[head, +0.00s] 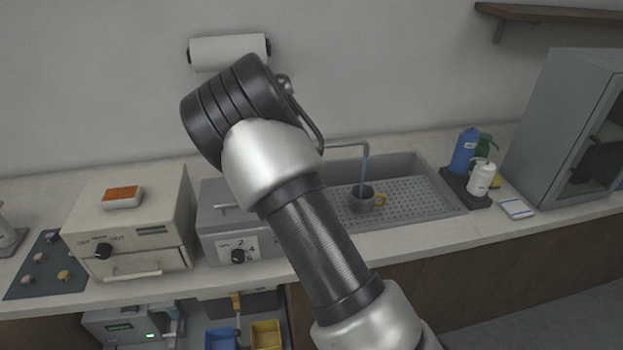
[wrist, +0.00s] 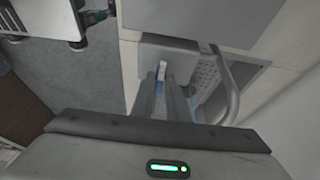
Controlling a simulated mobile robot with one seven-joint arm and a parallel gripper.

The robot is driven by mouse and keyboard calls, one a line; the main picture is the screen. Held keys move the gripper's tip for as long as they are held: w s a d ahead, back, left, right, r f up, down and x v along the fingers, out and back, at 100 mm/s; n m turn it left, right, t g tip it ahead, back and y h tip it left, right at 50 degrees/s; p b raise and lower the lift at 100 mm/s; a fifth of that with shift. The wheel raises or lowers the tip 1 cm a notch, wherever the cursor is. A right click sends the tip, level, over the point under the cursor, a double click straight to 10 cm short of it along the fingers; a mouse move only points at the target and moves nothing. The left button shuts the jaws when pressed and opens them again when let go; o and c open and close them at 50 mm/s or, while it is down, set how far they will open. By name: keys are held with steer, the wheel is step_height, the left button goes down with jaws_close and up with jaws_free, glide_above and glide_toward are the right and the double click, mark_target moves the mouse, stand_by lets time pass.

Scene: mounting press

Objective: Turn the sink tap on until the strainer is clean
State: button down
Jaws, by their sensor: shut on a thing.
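The sink (head: 428,187) has a perforated grey floor and lies right of my arm in the head view. A thin tap spout (head: 346,144) reaches over it, and a blue stream of water (head: 364,172) falls from it. The stream runs into a grey cup-like strainer (head: 359,204) with a yellow handle; its inside looks dark. The spout also shows as a curved grey tube in the wrist view (wrist: 232,84). There my gripper (wrist: 166,86) is shut on a small white and blue piece (wrist: 162,70), apparently the tap lever. My arm hides the gripper in the head view.
Blue, green and white bottles (head: 481,177) stand right of the sink, before a grey cabinet (head: 560,125). A grey box with a numbered dial (head: 238,250) and a cream machine (head: 130,225) stand to the left. A paper roll (head: 228,51) hangs on the wall.

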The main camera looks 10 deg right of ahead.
stand_by(0.4)
steer(key=c, duration=1.7)
jaws_free()
steer(key=shift+c, duration=0.2)
steer(key=v, duration=1.7)
steer(key=shift+a+r, duration=0.15)
